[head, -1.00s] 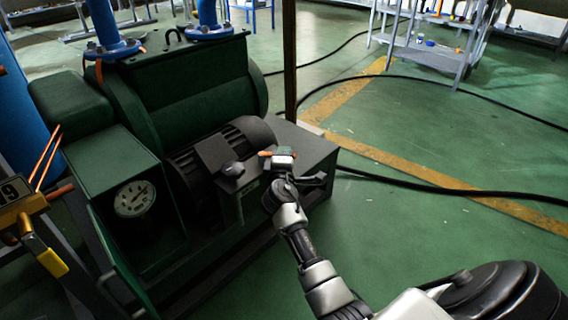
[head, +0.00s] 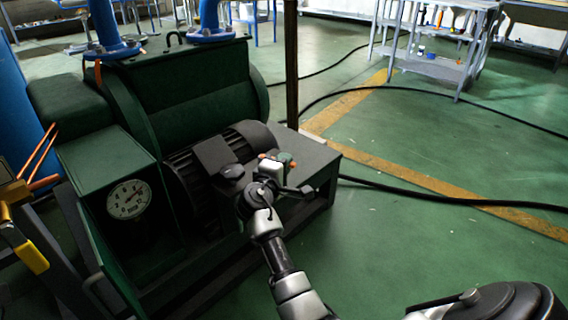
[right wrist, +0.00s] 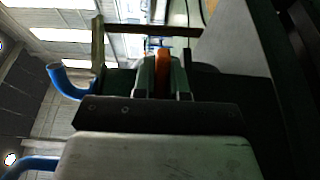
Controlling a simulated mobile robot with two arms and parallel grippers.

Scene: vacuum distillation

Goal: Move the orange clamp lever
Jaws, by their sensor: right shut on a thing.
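My right gripper (head: 277,160) is over the right end of the green machine's dark base, close beside the motor. It is shut on an orange piece, which looks like the orange clamp lever (right wrist: 162,60). In the right wrist view the lever stands upright between the two fingers of the gripper (right wrist: 163,75). In the head view only small orange ends show at the gripper, and the rest is hidden by it. I cannot tell whether the lever is touching or fixed to anything else. My left gripper is not in view.
The green machine (head: 190,95) with its dark motor (head: 205,160) and round gauge (head: 128,199) fills the left. A dark post (head: 291,70) rises behind the base. Black cables (head: 430,197) cross the open green floor at right. A grey cart (head: 430,68) stands farther back.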

